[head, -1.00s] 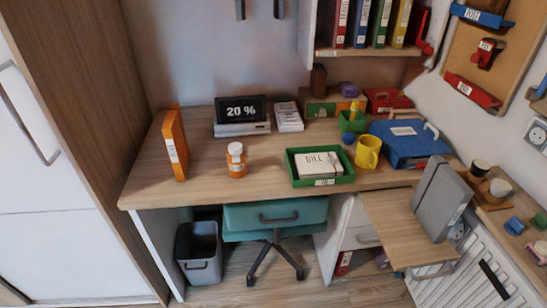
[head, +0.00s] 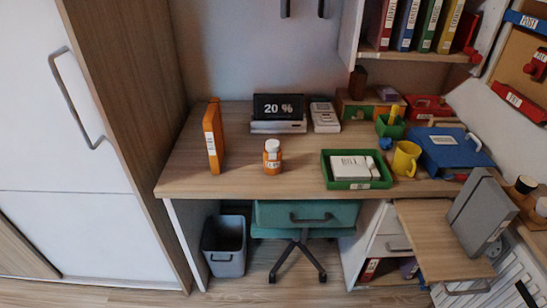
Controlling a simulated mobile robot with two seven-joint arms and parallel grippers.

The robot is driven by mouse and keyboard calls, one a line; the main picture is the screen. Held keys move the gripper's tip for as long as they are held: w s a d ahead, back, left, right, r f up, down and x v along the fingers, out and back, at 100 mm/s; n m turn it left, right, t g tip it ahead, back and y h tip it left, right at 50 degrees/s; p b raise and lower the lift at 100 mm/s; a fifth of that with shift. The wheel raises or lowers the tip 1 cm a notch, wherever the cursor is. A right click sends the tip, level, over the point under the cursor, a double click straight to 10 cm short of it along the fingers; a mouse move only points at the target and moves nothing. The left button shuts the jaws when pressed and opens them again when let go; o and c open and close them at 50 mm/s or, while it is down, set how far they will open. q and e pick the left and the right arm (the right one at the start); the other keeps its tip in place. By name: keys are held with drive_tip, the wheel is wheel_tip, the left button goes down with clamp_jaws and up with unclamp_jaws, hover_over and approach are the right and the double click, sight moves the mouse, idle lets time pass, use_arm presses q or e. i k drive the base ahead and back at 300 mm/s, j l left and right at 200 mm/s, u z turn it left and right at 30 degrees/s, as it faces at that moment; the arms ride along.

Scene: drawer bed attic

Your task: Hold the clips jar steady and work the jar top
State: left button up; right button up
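A small orange jar with a white top (head: 272,146) stands upright on the desk, left of the green tray. Its top sits on the jar. It is the only jar I see, and I cannot read its label, so I cannot tell whether it is the clips jar. Neither of my grippers shows in the head view.
The wooden desk (head: 230,182) is clear around the jar. An orange binder (head: 213,137) stands to its left and a "20 %" display (head: 280,107) behind it. A green tray (head: 328,172) holding a white box lies to its right. A teal chair (head: 305,215) stands below.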

sight(272, 146)
drive_tip(key=i, duration=0.95)
